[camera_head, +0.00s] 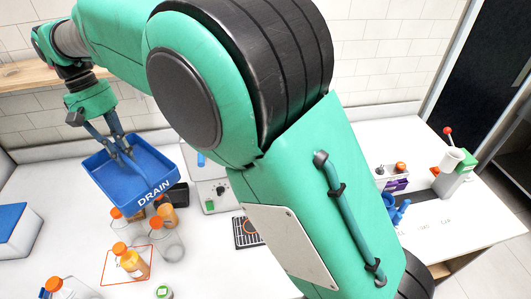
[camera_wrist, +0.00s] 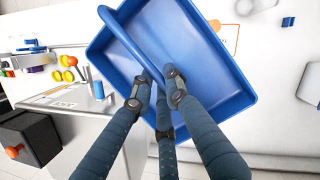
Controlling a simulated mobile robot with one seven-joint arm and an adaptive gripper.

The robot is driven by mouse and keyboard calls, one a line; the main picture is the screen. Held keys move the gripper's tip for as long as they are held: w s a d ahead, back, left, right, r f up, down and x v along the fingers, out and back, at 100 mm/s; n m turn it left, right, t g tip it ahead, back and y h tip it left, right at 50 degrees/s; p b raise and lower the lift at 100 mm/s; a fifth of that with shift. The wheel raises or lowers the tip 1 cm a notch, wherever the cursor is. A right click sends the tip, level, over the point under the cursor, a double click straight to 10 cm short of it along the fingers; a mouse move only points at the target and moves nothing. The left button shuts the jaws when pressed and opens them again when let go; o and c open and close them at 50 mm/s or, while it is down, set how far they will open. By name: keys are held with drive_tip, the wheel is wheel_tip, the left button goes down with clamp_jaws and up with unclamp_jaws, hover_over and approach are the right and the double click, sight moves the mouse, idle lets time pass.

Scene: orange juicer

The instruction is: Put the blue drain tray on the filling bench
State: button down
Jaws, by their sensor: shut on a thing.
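The blue drain tray (camera_head: 158,168) is marked "DRAIN" on its front wall and hangs tilted from my gripper (camera_head: 121,150) at the left of the head view. In the wrist view the tray (camera_wrist: 228,85) fills the middle, with a thick blue handle bar (camera_wrist: 122,38) across it. My gripper (camera_wrist: 160,92) is shut on this handle; the exact contact is partly hidden by the fingers. The tray looks empty. A white bench (camera_head: 50,185) with bottles lies below it. I cannot tell the exact gap between tray and bench.
Several orange-capped bottles (camera_head: 168,243) stand close in front of the tray, one on a red-outlined square (camera_head: 105,275). A dark box (camera_head: 178,196) and a grey control unit (camera_head: 214,196) are at its right. A blue-topped white box (camera_head: 14,228) stands at the left.

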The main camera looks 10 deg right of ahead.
drive_tip(key=w+d+r+m+p, duration=0.2)
drive_tip(key=w+d+r+p, duration=0.45)
drive_tip(key=r+p, duration=0.4)
drive_tip(key=w+d+r+m+y, duration=0.1)
drive_tip(key=w+d+r+m, duration=0.2)
drive_tip(key=w+d, duration=0.5)
drive_tip(key=w+d+r+m+y, duration=0.1)
drive_tip(key=w+d+r+m, duration=0.15)
drive_tip(key=w+d, duration=0.65)
drive_tip(key=w+d+r+m+y, duration=0.1)
drive_tip(key=d+m, duration=0.3)
drive_tip(key=d, duration=1.1)
drive_tip(key=w+d+r+m+y, duration=0.1)
drive_tip(key=w+d+m, duration=0.3)
drive_tip(key=d, duration=1.1)
drive_tip(key=w+d+r+m+t+b, duration=0.1)
drive_tip(key=d+m, duration=0.4)
drive_tip(key=d, duration=1)
drive_tip(key=shift+w+d+r+y, duration=0.35)
drive_tip(key=shift+w+r, duration=0.45)
drive_tip(key=shift+r, duration=0.35)
drive_tip(key=shift+m, duration=0.25)
drive_tip(key=shift+w+d+f+m, duration=0.1)
drive_tip(key=shift+d+m, duration=0.05)
drive_tip(key=shift+d, duration=0.25)
drive_tip(key=shift+w+d+f+m, duration=0.1)
drive_tip(key=shift+d+m, duration=0.05)
drive_tip(key=shift+d, duration=0.25)
